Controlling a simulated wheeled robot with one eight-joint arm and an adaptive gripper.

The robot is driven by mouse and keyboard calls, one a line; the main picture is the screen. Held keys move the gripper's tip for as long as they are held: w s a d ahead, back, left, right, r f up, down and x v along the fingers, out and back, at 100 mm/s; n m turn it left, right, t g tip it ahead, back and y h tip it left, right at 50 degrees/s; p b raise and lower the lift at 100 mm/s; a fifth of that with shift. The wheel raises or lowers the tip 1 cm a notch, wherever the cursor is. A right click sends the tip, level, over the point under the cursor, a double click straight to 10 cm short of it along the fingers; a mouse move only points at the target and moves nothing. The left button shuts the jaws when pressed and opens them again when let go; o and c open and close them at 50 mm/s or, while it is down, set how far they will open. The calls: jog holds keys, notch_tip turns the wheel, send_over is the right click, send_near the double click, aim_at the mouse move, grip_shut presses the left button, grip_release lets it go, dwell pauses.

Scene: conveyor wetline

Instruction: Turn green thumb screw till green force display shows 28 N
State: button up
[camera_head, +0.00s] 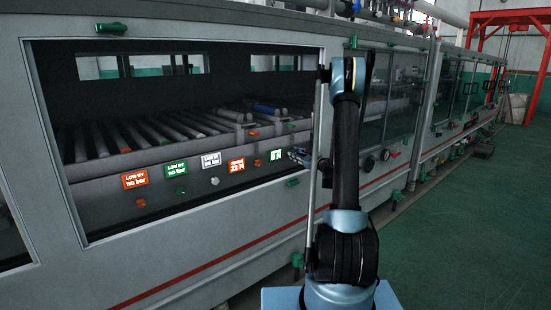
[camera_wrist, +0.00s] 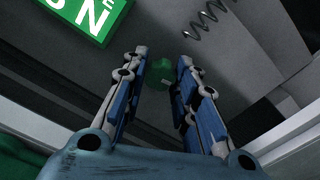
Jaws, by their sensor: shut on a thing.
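The green thumb screw (camera_wrist: 160,72) shows between the fingertips of my gripper (camera_wrist: 162,66) in the wrist view. My gripper is shut on it, with a blue-padded finger on either side. The green force display (camera_wrist: 88,18) is at the upper left there, cut off by the frame edge; an N and part of a digit show. In the head view the green force display (camera_head: 275,155) is lit, but its small digits are hard to read. My gripper (camera_head: 297,154) reaches in just right of it; the thumb screw cannot be made out there.
An orange display (camera_head: 237,165) reading about 23 N is left of the green one. White (camera_head: 211,160), green (camera_head: 176,169) and orange (camera_head: 134,179) bar displays stand further left, with knobs below. The opening's right frame post (camera_head: 318,135) is close to my arm. Rollers (camera_head: 150,135) lie behind.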

dwell(0.3)
jog(key=shift+m, duration=1.6)
jog(key=shift+m, duration=1.8)
jog(key=shift+m, duration=1.7)
jog(key=shift+m, duration=1.7)
